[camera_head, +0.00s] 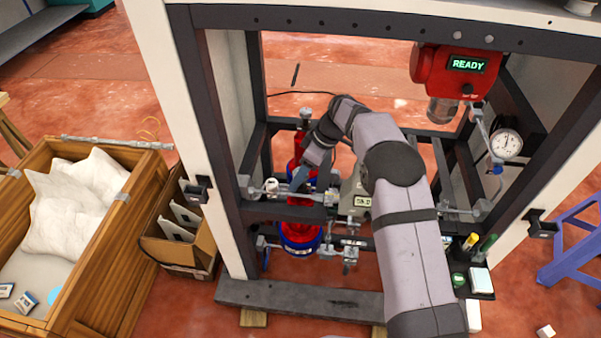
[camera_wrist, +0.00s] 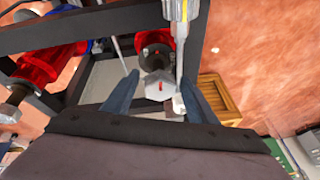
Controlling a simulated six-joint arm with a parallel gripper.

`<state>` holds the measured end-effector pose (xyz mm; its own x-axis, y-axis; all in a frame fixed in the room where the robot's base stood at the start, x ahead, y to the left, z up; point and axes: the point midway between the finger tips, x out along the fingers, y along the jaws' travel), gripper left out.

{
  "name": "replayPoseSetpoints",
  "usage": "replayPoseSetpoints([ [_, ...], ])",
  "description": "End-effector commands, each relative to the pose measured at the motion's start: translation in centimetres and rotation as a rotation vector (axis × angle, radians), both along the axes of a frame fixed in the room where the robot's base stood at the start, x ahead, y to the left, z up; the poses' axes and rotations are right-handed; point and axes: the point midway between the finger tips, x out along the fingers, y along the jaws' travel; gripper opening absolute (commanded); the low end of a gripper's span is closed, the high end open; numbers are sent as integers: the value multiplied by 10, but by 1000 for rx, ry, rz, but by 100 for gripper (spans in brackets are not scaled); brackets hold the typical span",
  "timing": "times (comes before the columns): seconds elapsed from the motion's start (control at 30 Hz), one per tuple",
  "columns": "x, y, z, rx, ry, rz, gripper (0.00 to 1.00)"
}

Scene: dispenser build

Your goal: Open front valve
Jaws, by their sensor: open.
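My gripper (camera_head: 299,179) reaches into the dark frame beside the red and blue pipework. In the wrist view, my gripper (camera_wrist: 162,76) is open, with its two blue fingers spread. A grey faceted knob (camera_wrist: 158,84) with a small red mark shows between the fingers, on a dark and red fitting (camera_wrist: 155,42). I cannot tell whether the fingers touch it. The red pipe body with a blue flange (camera_head: 300,238) stands low in the frame. Which fitting is the front valve is not clear, and my arm hides part of the pipework.
A red unit reading READY (camera_head: 455,72) hangs at upper right, near a round gauge (camera_head: 506,143). Dark frame bars (camera_head: 285,212) surround the work area closely. A wooden crate (camera_head: 100,262) and a cardboard box (camera_head: 180,238) stand outside at left.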

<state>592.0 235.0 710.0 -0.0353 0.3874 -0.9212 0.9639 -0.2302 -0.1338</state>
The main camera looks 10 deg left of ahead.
Motion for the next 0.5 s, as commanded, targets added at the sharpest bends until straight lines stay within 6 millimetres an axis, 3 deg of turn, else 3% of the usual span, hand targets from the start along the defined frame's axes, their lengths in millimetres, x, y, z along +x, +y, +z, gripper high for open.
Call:
replayPoseSetpoints([
  [0.5, -1, 1, 5, -1, -1, -649, 52],
])
